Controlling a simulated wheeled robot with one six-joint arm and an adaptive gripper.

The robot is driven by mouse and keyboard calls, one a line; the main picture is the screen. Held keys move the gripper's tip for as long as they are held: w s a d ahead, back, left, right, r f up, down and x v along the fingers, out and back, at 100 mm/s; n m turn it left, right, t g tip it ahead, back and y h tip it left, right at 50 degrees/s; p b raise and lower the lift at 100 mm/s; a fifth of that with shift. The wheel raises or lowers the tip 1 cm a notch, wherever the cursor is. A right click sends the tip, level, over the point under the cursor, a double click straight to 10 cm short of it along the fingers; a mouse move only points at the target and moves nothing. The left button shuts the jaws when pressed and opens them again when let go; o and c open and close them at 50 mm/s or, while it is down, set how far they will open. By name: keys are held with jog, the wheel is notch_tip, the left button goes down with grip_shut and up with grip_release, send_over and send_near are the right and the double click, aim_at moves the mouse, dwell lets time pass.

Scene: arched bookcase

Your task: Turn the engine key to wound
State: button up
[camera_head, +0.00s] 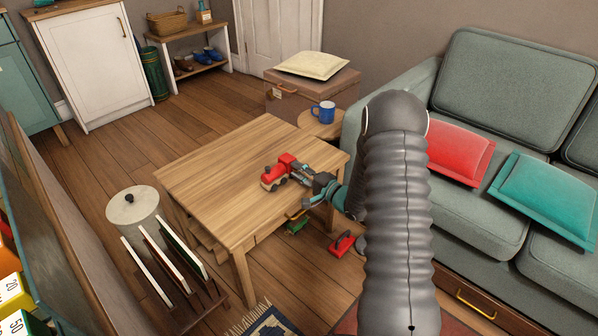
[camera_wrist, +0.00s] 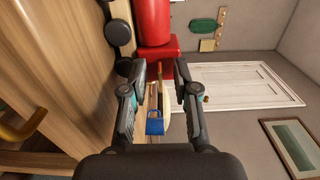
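The toy engine (camera_head: 271,178) is red with a pale wooden underside and dark wheels. It stands on the wooden table (camera_head: 215,160) near the table's right part. My gripper (camera_head: 303,174) is just to the right of the engine, low over the table. In the wrist view, the red engine (camera_wrist: 158,50) shows at the top, beyond my fingertips. My gripper (camera_wrist: 160,72) is open there, with a gap between its two fingers and nothing seen held. I cannot make out the key in either view; it may be hidden by the engine or my fingers.
A grey-green sofa (camera_head: 460,190) stands at right. A red toy (camera_head: 342,243) lies on the floor. The table's left part is clear.

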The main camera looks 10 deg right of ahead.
jog(key=v, duration=1.2)
